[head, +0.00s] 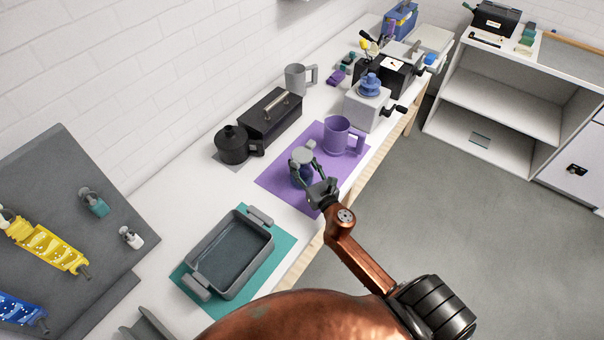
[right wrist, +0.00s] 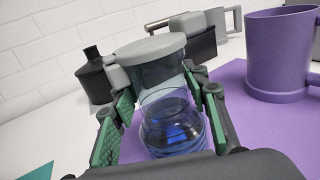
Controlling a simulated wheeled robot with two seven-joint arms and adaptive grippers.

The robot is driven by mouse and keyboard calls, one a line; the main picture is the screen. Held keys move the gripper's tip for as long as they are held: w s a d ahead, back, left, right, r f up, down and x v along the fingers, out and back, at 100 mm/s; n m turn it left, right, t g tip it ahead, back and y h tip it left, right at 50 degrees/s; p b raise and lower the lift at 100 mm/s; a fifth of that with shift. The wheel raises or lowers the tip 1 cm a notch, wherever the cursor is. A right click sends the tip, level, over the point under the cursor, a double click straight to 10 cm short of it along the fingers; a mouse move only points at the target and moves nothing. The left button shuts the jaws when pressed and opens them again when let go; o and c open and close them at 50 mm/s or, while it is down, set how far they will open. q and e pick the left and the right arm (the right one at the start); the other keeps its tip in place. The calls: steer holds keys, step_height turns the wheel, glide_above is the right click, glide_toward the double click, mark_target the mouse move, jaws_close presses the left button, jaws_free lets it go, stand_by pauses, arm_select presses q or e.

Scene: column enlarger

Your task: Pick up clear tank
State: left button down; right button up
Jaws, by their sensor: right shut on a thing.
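The clear tank (right wrist: 165,95) is a see-through cylinder with a grey lid and a blue lower part. In the head view it stands on the purple mat (head: 277,178), and the tank (head: 301,171) is partly covered by my right gripper (head: 308,172). In the right wrist view the green-padded fingers of my right gripper (right wrist: 160,125) are on both sides of the tank, shut on it. The tank looks upright. I cannot tell whether its base touches the mat. My left gripper is not in view.
A purple mug (head: 338,137) stands close behind the tank on the mat. A black pot (head: 232,144) and black box (head: 268,118) are to the left. A grey tray (head: 232,258) lies on a teal mat (head: 281,257) in front. A grey mug (head: 296,78) is farther back.

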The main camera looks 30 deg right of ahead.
mark_target(306, 162)
steer(key=c, duration=0.5)
steer(key=shift+r, duration=0.1)
jaws_close()
steer(key=shift+r, duration=0.45)
steer(key=r+p, duration=0.1)
steer(key=r, duration=0.1)
steer(key=r+p, duration=0.1)
steer(key=shift+s+a+r, duration=0.15)
steer(key=shift+s+r, duration=0.2)
steer(key=shift+s, duration=0.05)
steer(key=s+a+r+p, duration=0.2)
steer(key=s+a+r, duration=0.3)
steer(key=s+r, duration=0.3)
steer(key=s, duration=0.4)
steer(key=shift+r, duration=0.2)
steer(key=shift+s, duration=0.1)
